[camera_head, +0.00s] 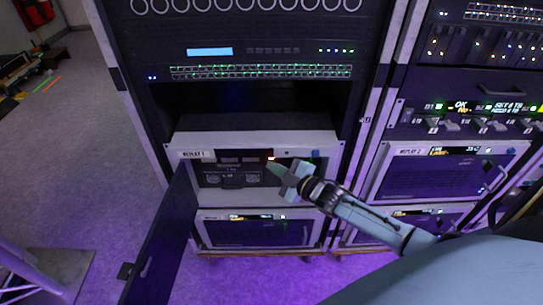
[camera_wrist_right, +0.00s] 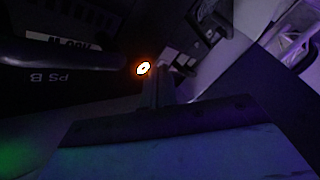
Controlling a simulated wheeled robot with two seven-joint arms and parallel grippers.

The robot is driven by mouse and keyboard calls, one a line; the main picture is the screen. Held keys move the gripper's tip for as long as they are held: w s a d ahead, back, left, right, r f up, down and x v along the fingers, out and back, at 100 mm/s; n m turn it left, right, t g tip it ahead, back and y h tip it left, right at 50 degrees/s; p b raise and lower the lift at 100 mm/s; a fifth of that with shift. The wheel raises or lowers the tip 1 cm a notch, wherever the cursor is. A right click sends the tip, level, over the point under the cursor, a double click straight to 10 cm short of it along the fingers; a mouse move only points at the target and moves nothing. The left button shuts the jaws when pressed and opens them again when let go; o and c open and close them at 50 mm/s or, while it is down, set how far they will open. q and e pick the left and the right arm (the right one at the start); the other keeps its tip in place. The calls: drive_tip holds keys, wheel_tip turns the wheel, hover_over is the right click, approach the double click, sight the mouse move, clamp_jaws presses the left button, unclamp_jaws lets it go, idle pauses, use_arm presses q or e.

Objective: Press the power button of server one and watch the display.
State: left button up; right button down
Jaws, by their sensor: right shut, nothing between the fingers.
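Server one is the upper light-framed unit (camera_head: 240,141) in the left rack, with a label that seems to end in 1. Its dark front door (camera_head: 163,245) hangs open to the left, baring the dark inside. My right gripper (camera_head: 272,167) is shut and empty, its tip at the right part of that opening. In the right wrist view a glowing orange-white ring, the power button (camera_wrist_right: 143,68), lies just left of the fingertips (camera_wrist_right: 160,73). I cannot tell whether they touch. No lit display shows clearly on this unit. My left gripper is out of view.
A second unit (camera_head: 265,232) with a closed door and a small lit display sits below. The right rack (camera_head: 440,175) holds similar closed units. A switch panel (camera_head: 262,72) with green lights is above. Purple-lit floor (camera_head: 85,150) is free at left; a metal stand (camera_head: 45,270) is at lower left.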

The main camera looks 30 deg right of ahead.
drive_tip(key=shift+w+d+r+p, duration=0.2)
drive_tip(key=shift+w+d+r, duration=0.05)
drive_tip(key=shift+r, duration=0.3)
drive_tip(key=shift+w+d+r+p, duration=0.15)
drive_tip(key=shift+w+d+r, duration=0.1)
drive_tip(key=shift+r, duration=0.3)
drive_tip(key=s+a+p, duration=0.2)
drive_tip(key=s, duration=0.1)
drive_tip(key=s+a+p, duration=0.1)
drive_tip(key=shift+s+f, duration=0.25)
drive_tip(key=shift+s, duration=0.15)
drive_tip(key=shift+f, duration=0.1)
drive_tip(key=shift+s, duration=0.1)
